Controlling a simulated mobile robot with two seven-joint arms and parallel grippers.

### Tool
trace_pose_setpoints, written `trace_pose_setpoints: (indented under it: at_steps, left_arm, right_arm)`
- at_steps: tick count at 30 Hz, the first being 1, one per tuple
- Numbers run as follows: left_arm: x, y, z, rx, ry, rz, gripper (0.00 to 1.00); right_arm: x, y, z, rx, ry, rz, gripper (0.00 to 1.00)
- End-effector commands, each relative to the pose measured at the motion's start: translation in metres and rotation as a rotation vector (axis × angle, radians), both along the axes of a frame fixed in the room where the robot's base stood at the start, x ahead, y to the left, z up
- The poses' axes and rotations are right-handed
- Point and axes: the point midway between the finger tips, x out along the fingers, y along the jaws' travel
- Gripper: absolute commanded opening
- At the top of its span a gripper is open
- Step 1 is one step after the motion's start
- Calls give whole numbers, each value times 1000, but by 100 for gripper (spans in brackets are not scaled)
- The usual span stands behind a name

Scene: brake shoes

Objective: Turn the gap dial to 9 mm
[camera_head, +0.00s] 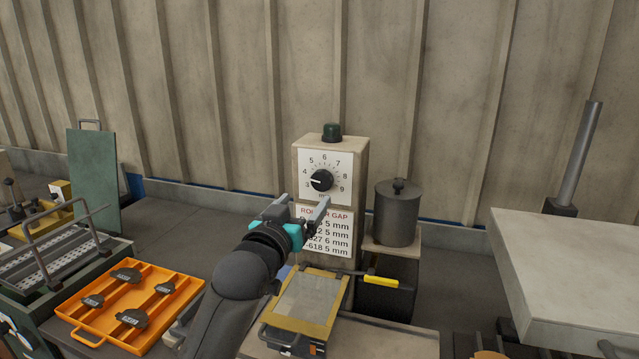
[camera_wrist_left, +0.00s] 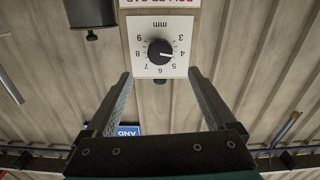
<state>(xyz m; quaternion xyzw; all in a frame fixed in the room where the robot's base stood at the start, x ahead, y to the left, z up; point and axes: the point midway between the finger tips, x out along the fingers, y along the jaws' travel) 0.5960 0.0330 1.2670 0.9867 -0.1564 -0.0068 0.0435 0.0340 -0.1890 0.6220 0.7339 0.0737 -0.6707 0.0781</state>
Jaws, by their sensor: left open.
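The gap dial (camera_head: 321,181) is a black knob on a white scale marked 3 to 9 mm, on the front of a beige box (camera_head: 358,165). Its white pointer mark faces left in the head view, close to the 4. The dial also shows upside down in the left wrist view (camera_wrist_left: 160,52), its mark towards the 4. My left gripper (camera_head: 304,206) is open and empty, in front of and a little below the dial. In the left wrist view the fingertips (camera_wrist_left: 160,76) are spread to either side of the scale plate, apart from the knob. My right gripper is not seen.
A green button (camera_head: 331,131) tops the box; a roller gap chart (camera_head: 326,230) is below the dial. A dark cylinder (camera_head: 397,215) stands right. A yellow-framed plate (camera_head: 309,299) and yellow handle (camera_head: 381,282) are below. An orange tray (camera_head: 187,290) of brake shoes lies left.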

Motion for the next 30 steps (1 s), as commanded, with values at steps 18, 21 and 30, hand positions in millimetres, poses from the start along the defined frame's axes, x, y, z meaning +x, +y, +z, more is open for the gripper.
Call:
trace_pose_setpoints:
  at_steps: [18, 21, 30]
  left_arm:
    - [69, -22, 0, 1, 1, 0, 89]
    - [78, -25, 0, 1, 1, 0, 89]
    - [96, -31, 0, 1, 0, 0, 89]
  right_arm:
    - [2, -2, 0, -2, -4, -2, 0]
    - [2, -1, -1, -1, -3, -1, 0]
    - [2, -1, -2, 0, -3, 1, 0]
